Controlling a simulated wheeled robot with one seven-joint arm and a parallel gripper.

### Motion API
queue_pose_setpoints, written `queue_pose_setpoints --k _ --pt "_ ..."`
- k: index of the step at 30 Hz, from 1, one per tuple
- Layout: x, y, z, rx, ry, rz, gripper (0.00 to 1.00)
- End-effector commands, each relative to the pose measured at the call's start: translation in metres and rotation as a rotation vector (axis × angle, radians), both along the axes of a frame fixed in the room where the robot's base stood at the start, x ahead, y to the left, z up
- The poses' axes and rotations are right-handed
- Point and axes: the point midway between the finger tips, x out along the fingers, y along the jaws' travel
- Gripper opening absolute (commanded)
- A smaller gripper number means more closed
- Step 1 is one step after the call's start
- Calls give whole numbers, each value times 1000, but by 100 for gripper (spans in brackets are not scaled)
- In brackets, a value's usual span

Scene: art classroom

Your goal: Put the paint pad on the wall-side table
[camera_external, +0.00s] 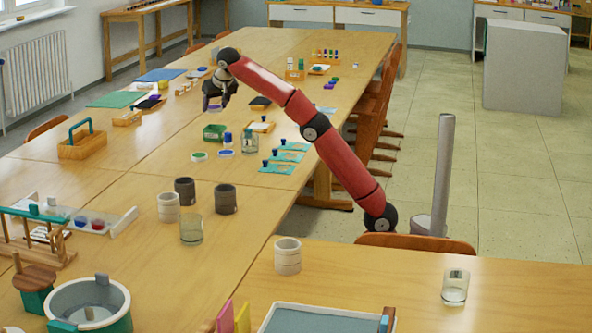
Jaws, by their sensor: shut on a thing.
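My gripper (216,104) is over the far part of the long wooden table, at the end of my red arm. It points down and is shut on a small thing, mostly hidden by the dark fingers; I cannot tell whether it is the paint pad. A small dark pad-like block (260,102) lies on the table to the right of my gripper. A narrow wooden table (146,16) stands along the left wall, beyond the long table. Which table is the wall-side one is not certain from this view.
The long table (130,185) carries a green box (214,132), a glass jar (250,142), blue-green cards (283,157), a wooden caddy (83,142) and several cups. Chairs (374,112) line its right side. A grey block (523,68) stands on the open tiled floor.

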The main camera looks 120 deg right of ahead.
Motion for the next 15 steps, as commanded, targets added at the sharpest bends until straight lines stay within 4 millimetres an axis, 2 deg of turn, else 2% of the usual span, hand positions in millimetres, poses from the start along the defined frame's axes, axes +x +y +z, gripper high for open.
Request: queue_pose_setpoints --k 15 --pt "0 2 -130 2 1 3 30"
